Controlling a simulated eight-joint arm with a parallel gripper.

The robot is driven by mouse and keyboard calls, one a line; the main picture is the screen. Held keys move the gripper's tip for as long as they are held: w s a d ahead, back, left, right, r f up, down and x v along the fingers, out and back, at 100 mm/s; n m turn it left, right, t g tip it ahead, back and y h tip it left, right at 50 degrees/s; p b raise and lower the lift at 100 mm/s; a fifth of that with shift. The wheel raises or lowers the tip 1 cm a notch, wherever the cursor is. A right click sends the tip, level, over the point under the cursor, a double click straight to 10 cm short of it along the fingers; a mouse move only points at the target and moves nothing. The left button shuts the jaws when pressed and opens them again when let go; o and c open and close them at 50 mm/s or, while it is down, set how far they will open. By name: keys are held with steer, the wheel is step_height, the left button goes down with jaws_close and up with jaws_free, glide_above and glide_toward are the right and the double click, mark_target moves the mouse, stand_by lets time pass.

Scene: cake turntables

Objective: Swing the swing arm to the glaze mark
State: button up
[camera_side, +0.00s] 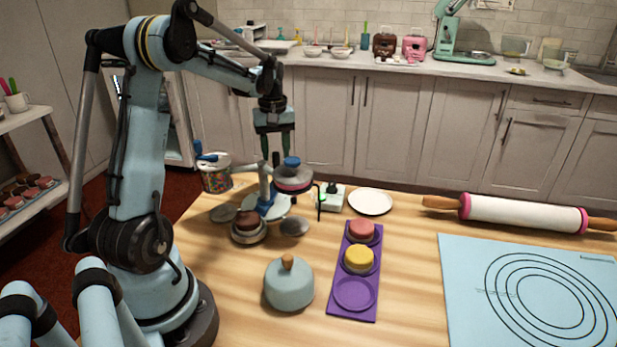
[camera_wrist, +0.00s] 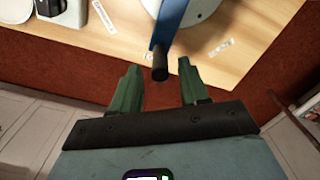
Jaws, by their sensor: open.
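A blue bar with a black handle (camera_wrist: 160,64), which looks like the swing arm (camera_wrist: 169,28), reaches over a round white disc (camera_wrist: 204,8) in the wrist view. My gripper (camera_side: 270,160) is open above the back of the table, with its fingers pointing down. In the wrist view the handle shows between the two green fingertips, and a gap is visible on each side. Small white labels (camera_wrist: 217,49) lie on the table near the disc. Their text is too small to read, so I cannot tell which is the glaze mark.
A blue stand (camera_side: 265,187) with cake plates stands below my gripper. A sprinkle tub (camera_side: 216,180) is to its left, a white box (camera_side: 331,203) to its right. A grey-blue dome (camera_side: 288,287) and a purple tray (camera_side: 352,312) are in front. The table's back edge is close.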

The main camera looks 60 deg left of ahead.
steer(key=c, duration=0.8)
steer(key=shift+s+a, duration=0.8)
steer(key=shift+s, duration=0.45)
